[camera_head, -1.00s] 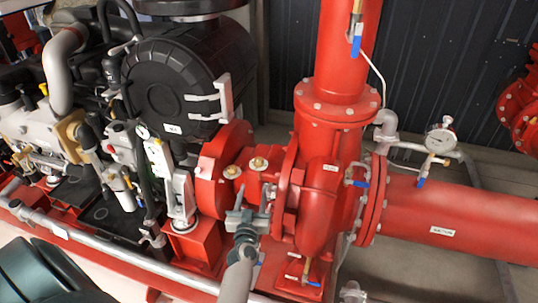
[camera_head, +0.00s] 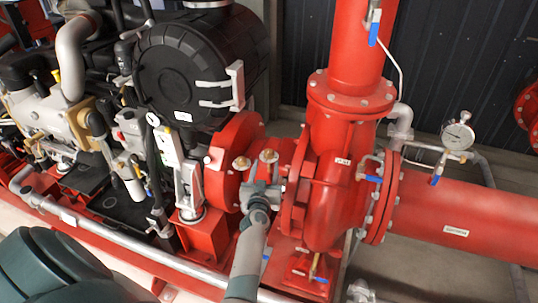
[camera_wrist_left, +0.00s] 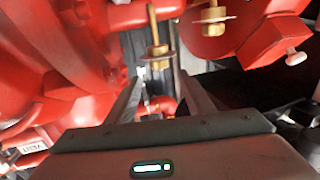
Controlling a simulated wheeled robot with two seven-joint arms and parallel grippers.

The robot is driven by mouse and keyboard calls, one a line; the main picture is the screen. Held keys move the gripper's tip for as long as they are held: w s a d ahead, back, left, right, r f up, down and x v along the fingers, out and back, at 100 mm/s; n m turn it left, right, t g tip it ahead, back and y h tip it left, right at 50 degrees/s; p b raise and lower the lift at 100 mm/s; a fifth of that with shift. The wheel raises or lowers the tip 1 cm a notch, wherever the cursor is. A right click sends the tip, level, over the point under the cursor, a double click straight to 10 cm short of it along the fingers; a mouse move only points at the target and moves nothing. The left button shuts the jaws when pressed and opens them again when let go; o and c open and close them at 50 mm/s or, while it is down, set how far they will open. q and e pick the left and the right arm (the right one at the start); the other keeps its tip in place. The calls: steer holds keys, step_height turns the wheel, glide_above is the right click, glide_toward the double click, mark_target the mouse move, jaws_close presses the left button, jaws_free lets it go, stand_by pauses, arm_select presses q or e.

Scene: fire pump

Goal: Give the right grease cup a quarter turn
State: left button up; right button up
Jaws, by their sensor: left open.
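The right grease cup (camera_head: 268,155) is a small brass fitting on the red bearing housing beside the pump casing. The left grease cup (camera_head: 242,163) is a similar brass fitting just to its left. My left gripper (camera_head: 263,179) is open and empty, just below the right cup in the head view. In the left wrist view the right cup (camera_wrist_left: 158,51) lines up with the gap between my fingers (camera_wrist_left: 158,80), with its upright brass stem showing. The left cup (camera_wrist_left: 213,16) is off to the right there. Contact with the cup cannot be seen. My right gripper is out of view.
The red pump casing (camera_head: 328,205) stands close on the right. A black round housing (camera_head: 190,78) and engine parts are on the left. A pressure gauge (camera_head: 457,136) and blue-handled valves are at the right. A grey rail (camera_head: 120,238) runs along the front.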

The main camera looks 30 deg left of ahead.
mark_target(268, 155)
arm_select(q)
steer(key=b+x, duration=0.3)
steer(key=x, duration=0.5)
steer(key=shift+f, duration=0.1)
steer(key=shift+w+a+b, duration=0.3)
steer(key=shift+w, duration=0.25)
steer(key=c, duration=1)
steer(key=shift+c, duration=0.2)
